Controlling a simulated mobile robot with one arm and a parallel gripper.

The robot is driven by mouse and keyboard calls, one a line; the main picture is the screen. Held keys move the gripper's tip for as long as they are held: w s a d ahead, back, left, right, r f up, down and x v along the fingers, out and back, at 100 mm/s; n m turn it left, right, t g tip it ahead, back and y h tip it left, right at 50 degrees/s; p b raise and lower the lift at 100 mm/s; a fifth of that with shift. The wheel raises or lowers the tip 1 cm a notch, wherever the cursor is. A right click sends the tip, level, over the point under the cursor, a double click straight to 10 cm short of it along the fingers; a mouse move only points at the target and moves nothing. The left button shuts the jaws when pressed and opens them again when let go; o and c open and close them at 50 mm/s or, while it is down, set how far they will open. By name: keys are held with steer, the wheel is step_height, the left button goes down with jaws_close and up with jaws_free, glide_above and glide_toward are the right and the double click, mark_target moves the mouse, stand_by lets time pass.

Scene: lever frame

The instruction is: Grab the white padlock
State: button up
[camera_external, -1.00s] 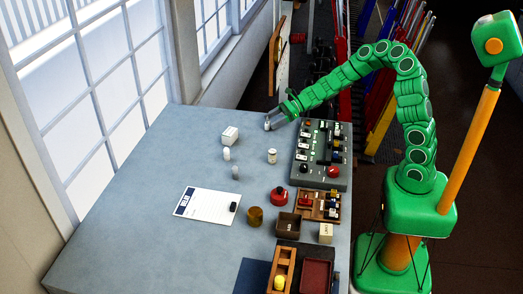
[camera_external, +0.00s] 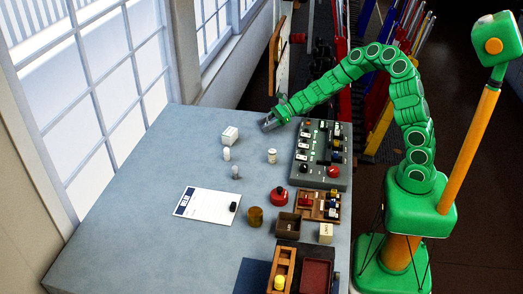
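My gripper (camera_external: 267,125) is low over the far end of the blue-grey table (camera_external: 130,200), pointing down and left. A small pale thing seen by its fingertips earlier is now hidden by the fingers. I cannot tell if it is the white padlock, or if the fingers are shut on it. A small white upright object (camera_external: 227,154) and a small grey one (camera_external: 235,172) stand mid-table, left of and nearer than my gripper. They are too small to tell if either is a padlock.
A white box (camera_external: 230,135) and a white jar (camera_external: 272,156) stand near my gripper. A control panel (camera_external: 306,170) lies to the right. A clipboard (camera_external: 205,207), red button (camera_external: 279,196), brown tin (camera_external: 255,216) and trays (camera_external: 316,275) are nearer. The table's left side is clear.

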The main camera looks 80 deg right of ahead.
steer(key=shift+c, duration=1.2)
steer(key=shift+r, duration=0.55)
step_height(320, 180, up, 2)
steer(key=shift+r, duration=0.2)
steer(key=s+a+r, duration=0.2)
steer(key=s+r, duration=0.7)
steer(key=s, duration=0.4)
steer(key=shift+s+a+r, duration=0.25)
steer(key=shift+s+r, duration=0.05)
steer(key=shift+s, duration=0.1)
